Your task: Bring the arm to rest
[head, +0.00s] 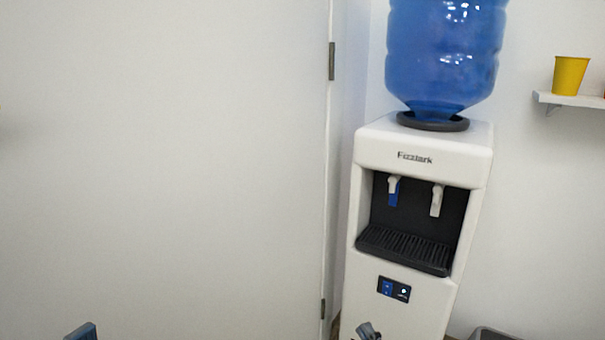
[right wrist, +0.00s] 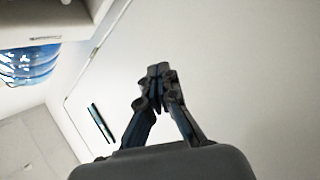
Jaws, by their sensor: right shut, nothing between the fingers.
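My right gripper (head: 367,331) shows only as a small dark tip at the bottom edge of the head view, in front of the lower part of the white water dispenser (head: 408,298). In the right wrist view the same gripper (right wrist: 159,70) is shut, its fingertips together with nothing between them. A small grey-blue tip at the bottom left of the head view looks like my left gripper (head: 82,331). Too little of it shows to tell whether it is open or shut.
A blue water bottle (head: 445,55) stands on the dispenser, also partly visible in the right wrist view (right wrist: 28,65). A wide white door (head: 160,170) fills the left. A yellow cup (head: 570,76) sits on a small shelf (head: 572,100) at right. A dark bin (head: 490,334) shows below.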

